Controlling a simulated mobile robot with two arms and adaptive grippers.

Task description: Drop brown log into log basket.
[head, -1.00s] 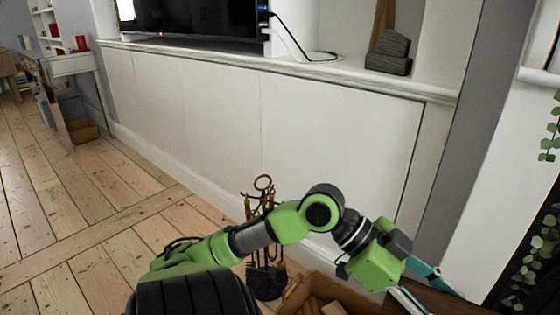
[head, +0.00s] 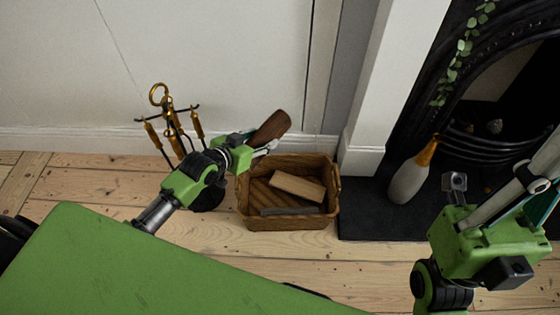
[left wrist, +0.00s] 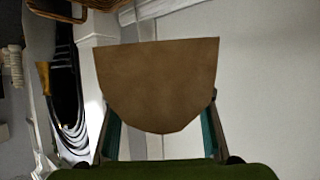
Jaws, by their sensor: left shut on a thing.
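The brown log (head: 272,126) is held by my left gripper (head: 262,146), above and behind the back edge of the log basket, near the white wall. In the left wrist view the log (left wrist: 158,85) fills the middle, with a flat face and rounded lower edge, between the two teal-lined fingers (left wrist: 158,133). The wicker log basket (head: 288,223) stands on the floorboards, with a pale log (head: 298,186) and a dark grey piece (head: 288,211) inside. My right gripper (head: 540,185) is at the right edge, partly cut off; its jaw opening is unclear.
A fire-tool stand with brass handles (head: 170,115) stands left of the basket, partly behind my left arm. Right of the basket is a dark hearth (head: 360,215) with a pale, gold-necked bottle-shaped object (head: 411,175) before the black fireplace (head: 470,120). Floorboards in front are clear.

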